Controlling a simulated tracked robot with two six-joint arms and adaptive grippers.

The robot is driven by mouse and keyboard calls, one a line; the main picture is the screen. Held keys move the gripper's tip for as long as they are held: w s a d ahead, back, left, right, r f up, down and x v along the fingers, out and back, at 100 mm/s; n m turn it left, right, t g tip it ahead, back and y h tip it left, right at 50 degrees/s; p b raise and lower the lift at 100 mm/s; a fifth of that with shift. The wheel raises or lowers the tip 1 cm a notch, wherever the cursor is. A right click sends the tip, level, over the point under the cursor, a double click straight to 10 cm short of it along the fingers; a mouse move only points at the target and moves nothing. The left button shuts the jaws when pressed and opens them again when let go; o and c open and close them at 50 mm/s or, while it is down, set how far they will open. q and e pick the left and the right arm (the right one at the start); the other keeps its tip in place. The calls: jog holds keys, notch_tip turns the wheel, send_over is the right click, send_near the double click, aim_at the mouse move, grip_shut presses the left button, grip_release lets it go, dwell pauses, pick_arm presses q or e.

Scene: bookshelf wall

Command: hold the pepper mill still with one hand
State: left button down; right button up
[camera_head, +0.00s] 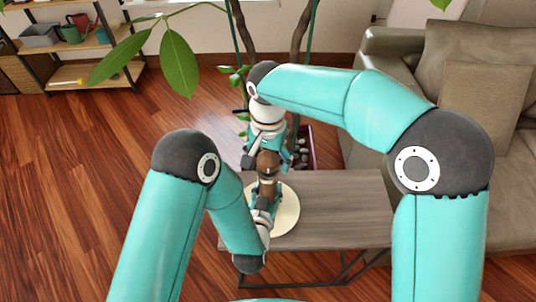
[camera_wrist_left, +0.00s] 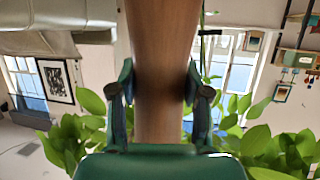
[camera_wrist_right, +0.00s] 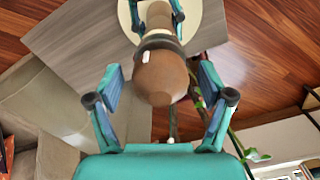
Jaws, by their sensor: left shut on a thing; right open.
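The brown wooden pepper mill (camera_head: 267,163) stands on a round cream board (camera_head: 288,214) on the low table. My left gripper (camera_wrist_left: 160,88) is shut on the mill's body, one finger on each side. In the right wrist view the mill's rounded brown head (camera_wrist_right: 160,76) is in front, with a dark band and a small white spot near its top. My right gripper (camera_wrist_right: 162,82) is open, its fingers to either side of the head with gaps visible. In the head view the arms partly hide the mill and its base.
The grey wooden table (camera_head: 345,205) has free room to the right of the board. A beige sofa (camera_head: 500,110) stands to the right. A leafy plant (camera_head: 178,65) rises behind, and a shelf (camera_head: 75,45) stands at the far left.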

aim_at(268, 154)
pick_arm(q)
jog(key=shift+s+f, duration=0.1)
jog(key=shift+f, duration=0.1)
pick_arm(e)
notch_tip(268, 154, up, 12)
jog(key=shift+f, duration=0.1)
dwell(0.9)
pick_arm(q)
jog(key=shift+c, duration=2.2)
grip_release()
jog(key=shift+r, duration=0.15)
jog(key=shift+r, duration=0.15)
